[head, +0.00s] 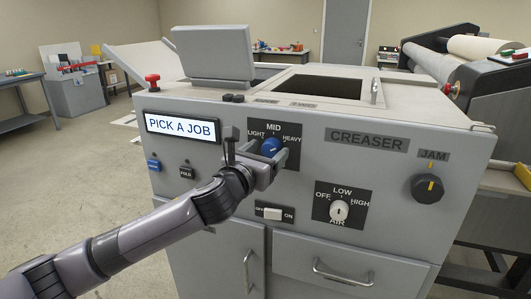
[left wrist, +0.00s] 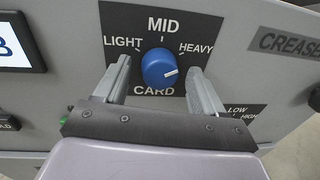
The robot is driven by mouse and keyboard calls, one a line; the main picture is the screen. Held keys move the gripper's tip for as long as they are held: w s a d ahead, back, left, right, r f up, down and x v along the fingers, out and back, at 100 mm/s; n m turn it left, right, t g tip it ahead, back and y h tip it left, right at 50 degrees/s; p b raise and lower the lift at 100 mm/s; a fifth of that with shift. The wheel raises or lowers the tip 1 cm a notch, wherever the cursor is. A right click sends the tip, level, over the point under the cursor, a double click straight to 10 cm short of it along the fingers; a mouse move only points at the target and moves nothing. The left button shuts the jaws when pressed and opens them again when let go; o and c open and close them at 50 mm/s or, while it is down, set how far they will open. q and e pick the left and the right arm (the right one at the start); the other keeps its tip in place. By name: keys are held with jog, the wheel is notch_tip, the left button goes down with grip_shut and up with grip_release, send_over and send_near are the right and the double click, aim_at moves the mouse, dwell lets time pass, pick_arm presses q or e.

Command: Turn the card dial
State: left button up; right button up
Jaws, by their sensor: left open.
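The card dial (head: 271,146) is a blue round knob on a dark plate marked LIGHT, MID and HEAVY, on the front of the grey creaser. In the left wrist view the blue knob (left wrist: 156,65) shows above the word CARD, and its white mark points right, a little below the HEAVY label. My left gripper (head: 267,155) is at the dial, open, with one finger on each side of the knob. In the left wrist view gaps show between the knob and both fingers. My right gripper is in no view.
A lit screen reading PICK A JOB (head: 182,127) is left of the dial. A white AIR knob (head: 339,210), an OFF/ON switch (head: 270,213) and a black JAM knob (head: 429,187) are on the same panel. A red button (head: 152,80) stands on the top left edge.

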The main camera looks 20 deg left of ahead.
pick_arm(q)
jog(key=c, duration=1.1)
jog(key=shift+o, duration=0.2)
jog(key=shift+n, duration=0.3)
jog(key=n+p, duration=0.1)
jog(key=n, duration=0.4)
jog(key=shift+f+n+t, duration=0.15)
jog(key=shift+n+t, duration=0.15)
jog(key=n, duration=0.3)
jog(key=n+y, duration=0.1)
jog(key=n, duration=0.2)
jog(key=shift+n+t, duration=0.3)
jog(key=shift+n, duration=0.1)
jog(key=n+y, duration=0.1)
jog(key=n, duration=0.5)
jog(key=shift+d+f, duration=0.1)
jog(key=shift+d, duration=0.05)
jog(key=n+y, duration=0.1)
jog(key=n, duration=0.5)
jog(key=shift+n, duration=0.3)
